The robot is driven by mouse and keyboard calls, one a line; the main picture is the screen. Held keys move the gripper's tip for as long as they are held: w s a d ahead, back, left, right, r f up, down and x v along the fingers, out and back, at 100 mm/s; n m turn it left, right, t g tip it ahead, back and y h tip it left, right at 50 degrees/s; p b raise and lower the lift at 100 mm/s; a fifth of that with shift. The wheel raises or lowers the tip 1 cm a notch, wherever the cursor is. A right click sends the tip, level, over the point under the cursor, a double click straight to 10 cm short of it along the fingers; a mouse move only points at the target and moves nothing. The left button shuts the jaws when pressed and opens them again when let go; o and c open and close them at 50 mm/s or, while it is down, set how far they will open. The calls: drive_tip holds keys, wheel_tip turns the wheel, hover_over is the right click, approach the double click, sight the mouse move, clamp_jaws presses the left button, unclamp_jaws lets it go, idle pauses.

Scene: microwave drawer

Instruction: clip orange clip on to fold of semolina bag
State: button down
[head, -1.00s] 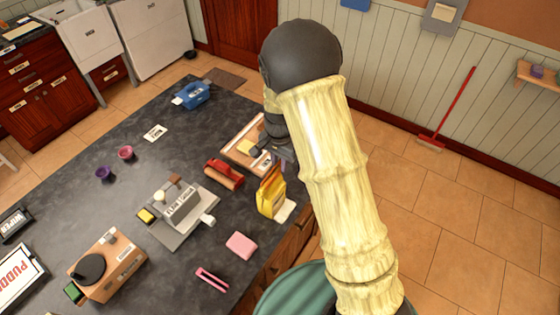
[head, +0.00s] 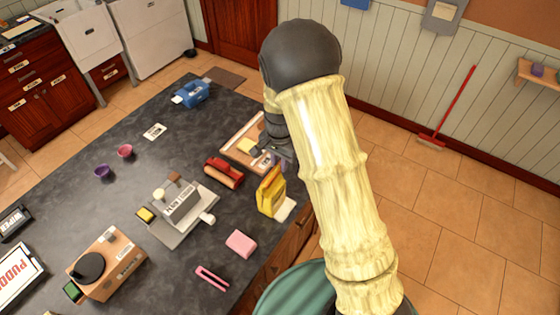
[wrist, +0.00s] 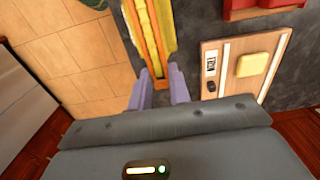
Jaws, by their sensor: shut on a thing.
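The semolina bag is the yellow packet (head: 271,192) standing near the counter's right edge. In the wrist view its narrow folded top (wrist: 154,35) runs away from me, just ahead of the fingers. My gripper (wrist: 160,78) has two purple fingers, shut on a small orange piece (wrist: 160,84) that looks like the orange clip. The clip lies at the near end of the bag's fold; I cannot tell whether it grips the fold. In the head view my gripper (head: 284,152) is just beyond the bag, partly hidden by my arm.
A board with a yellow block (head: 246,146) lies beyond the bag. A red object (head: 224,172) sits left of it, and a scale-like device (head: 182,212) farther left. A pink block (head: 240,243) and pink clip (head: 212,278) lie nearer. Bare counter separates them.

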drive_tip(key=shift+f, duration=0.3)
idle(0.4)
drive_tip(key=c, duration=0.7)
unclamp_jaws()
drive_tip(key=shift+c, duration=0.2)
drive_tip(key=shift+r+p, duration=3.15)
drive_tip(key=shift+r, duration=0.9)
